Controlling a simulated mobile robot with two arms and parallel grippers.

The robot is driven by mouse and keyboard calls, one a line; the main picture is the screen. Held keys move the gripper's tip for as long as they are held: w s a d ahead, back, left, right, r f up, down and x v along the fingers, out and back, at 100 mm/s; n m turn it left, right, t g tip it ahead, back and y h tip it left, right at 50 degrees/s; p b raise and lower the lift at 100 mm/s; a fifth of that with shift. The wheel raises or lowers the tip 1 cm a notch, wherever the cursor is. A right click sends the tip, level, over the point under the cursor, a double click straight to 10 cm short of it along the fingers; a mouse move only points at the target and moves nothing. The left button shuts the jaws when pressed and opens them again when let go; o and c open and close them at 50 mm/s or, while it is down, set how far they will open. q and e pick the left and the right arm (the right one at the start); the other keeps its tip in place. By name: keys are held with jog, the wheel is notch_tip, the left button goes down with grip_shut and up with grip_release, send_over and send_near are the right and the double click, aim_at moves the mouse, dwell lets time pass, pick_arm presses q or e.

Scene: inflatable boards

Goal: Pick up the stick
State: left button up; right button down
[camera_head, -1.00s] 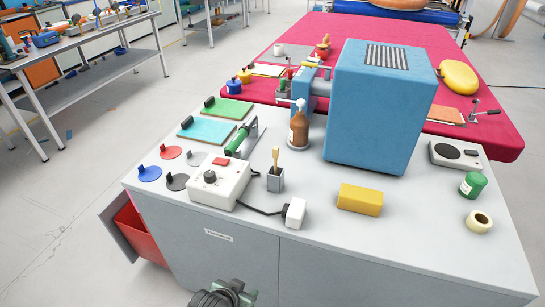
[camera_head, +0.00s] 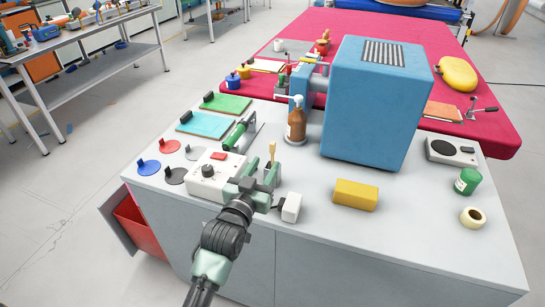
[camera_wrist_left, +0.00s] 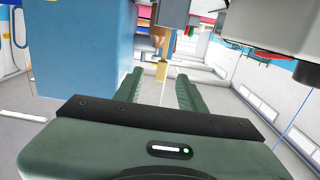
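The stick (camera_head: 272,150) is a thin tan piece standing upright on the work table. Its upper part shows above my left gripper (camera_head: 264,170), which hides the small grey holder below it. In the left wrist view the picture looks upside down. There the stick (camera_wrist_left: 162,70) comes out of the grey holder (camera_wrist_left: 173,13) and shows between the two green fingertips. The fingers are apart and open, with a gap visible on both sides of the stick. My right gripper is not in view.
A white control box (camera_head: 207,178) sits just left of my left gripper, and a white plug block (camera_head: 291,207) just right. A brown bottle (camera_head: 296,122) and a large blue machine (camera_head: 375,105) stand behind. A yellow block (camera_head: 356,195) lies to the right.

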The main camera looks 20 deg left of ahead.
aim_at(272, 150)
pick_arm(q)
jog(key=w+p, duration=0.1)
jog(key=w, duration=0.7)
jog(key=shift+r, duration=0.2)
grip_shut()
